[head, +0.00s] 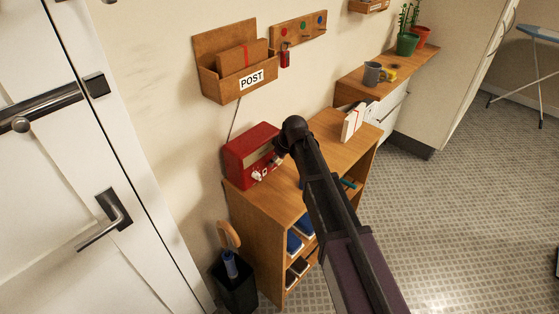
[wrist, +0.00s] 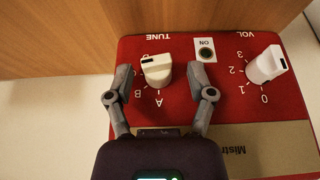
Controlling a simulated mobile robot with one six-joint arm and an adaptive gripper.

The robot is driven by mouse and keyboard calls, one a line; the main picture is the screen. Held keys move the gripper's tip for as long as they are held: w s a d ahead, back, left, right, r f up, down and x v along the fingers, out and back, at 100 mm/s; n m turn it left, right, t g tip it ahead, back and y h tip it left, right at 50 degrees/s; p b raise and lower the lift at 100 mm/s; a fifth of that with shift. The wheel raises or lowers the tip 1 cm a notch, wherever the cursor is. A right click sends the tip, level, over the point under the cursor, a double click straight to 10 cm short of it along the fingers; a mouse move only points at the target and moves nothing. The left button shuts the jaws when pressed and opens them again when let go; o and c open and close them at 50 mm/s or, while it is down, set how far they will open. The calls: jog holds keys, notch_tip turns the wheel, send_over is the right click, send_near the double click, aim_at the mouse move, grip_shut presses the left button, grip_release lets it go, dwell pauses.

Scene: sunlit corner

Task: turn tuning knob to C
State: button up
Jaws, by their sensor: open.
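The red radio (head: 246,152) stands on the wooden shelf unit in the head view, its front partly hidden by my arm. In the wrist view its red panel (wrist: 225,98) appears upside down. The white tuning knob (wrist: 157,70), under the word TUNE, has a black mark on its upper left end. My gripper (wrist: 160,77) is open, one finger on each side of the knob, with gaps visible on both sides.
The white volume knob (wrist: 266,65) and an ON indicator (wrist: 206,50) are right of the tuning knob. The wooden shelf unit (head: 270,208) holds books. A POST box (head: 211,84) and key rack (head: 299,28) hang above. A white door (head: 70,180) is at left.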

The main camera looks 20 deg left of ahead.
grip_shut()
jog(key=g, duration=0.1)
jog(key=g+y+b, duration=0.1)
jog(key=shift+w+f+m+g, duration=0.15)
jog(key=shift+w+m+g, duration=0.15)
jog(key=shift+m, duration=0.1)
jog(key=shift+s+d+g+y, duration=0.1)
jog(key=shift+s+g+y, duration=0.1)
jog(key=shift+g+y, duration=0.25)
grip_release()
